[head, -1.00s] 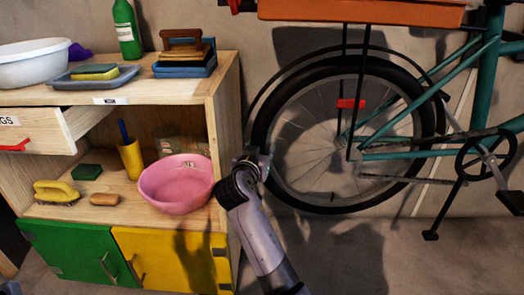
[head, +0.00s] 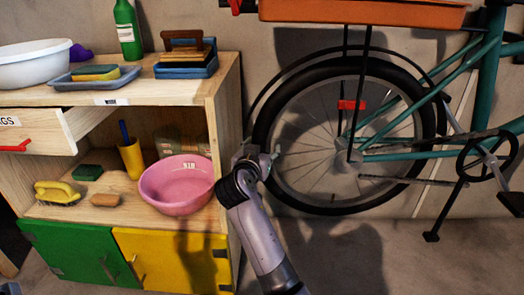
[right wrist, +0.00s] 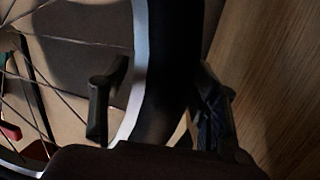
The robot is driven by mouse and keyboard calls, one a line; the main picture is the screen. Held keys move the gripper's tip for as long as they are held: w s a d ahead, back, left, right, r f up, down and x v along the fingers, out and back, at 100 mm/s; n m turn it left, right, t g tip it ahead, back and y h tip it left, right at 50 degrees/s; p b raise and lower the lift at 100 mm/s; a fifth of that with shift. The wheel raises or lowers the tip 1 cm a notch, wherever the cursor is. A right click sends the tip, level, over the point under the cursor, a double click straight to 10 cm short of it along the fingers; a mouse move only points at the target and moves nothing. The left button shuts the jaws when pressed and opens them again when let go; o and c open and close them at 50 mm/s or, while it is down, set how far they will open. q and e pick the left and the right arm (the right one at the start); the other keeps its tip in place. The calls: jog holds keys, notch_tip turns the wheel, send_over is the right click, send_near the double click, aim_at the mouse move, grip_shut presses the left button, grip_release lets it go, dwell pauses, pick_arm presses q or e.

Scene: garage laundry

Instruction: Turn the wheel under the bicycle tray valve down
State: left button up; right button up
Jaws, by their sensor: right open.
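The bicycle's rear wheel (head: 345,208), with a black tyre and a silver rim, stands below the orange tray (head: 360,11). My right gripper (head: 258,157) is at the wheel's left side, beside the shelf. In the right wrist view the fingers (right wrist: 162,80) are apart, one on each side of the tyre and rim (right wrist: 170,60). The left finger reaches over the spokes and the right finger is on the tyre's outer side. I cannot tell whether either finger touches. I cannot make out the valve for certain.
A wooden shelf unit (head: 225,120) stands close to the gripper's left, with a pink bowl (head: 176,186) near its edge. The teal frame, crank (head: 486,160) and kickstand (head: 440,215) are to the right. Floor below the wheel is clear.

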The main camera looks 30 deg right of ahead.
aim_at(261, 118)
notch_tip(261, 118, up, 9)
jog(key=shift+f, duration=0.15)
jog(key=shift+r, duration=0.4)
